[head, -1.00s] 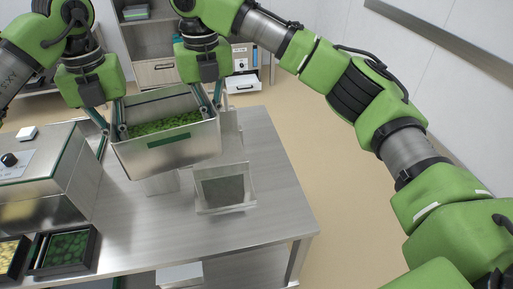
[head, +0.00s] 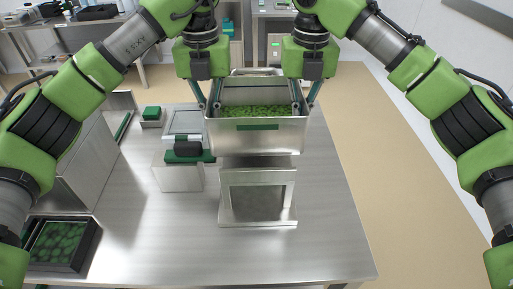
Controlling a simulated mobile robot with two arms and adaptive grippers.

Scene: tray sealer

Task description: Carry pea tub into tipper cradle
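The pea tub (head: 257,137), a steel tub filled with green peas, is level in the head view, above the steel table. My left gripper (head: 207,104) is shut on the tub's left end. My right gripper (head: 307,104) is shut on its right end; the fingertips are partly hidden by the rim. A steel stand with a dark grey panel (head: 257,203) stands on the table just below and in front of the tub in the picture. I cannot tell whether this is part of the tipper cradle; whatever lies directly under the tub is hidden.
A steel block with a green and black top (head: 178,179) stands left of the stand. A black tray of green food (head: 58,245) lies at the front left beside a steel machine (head: 77,160). The table's right side is clear.

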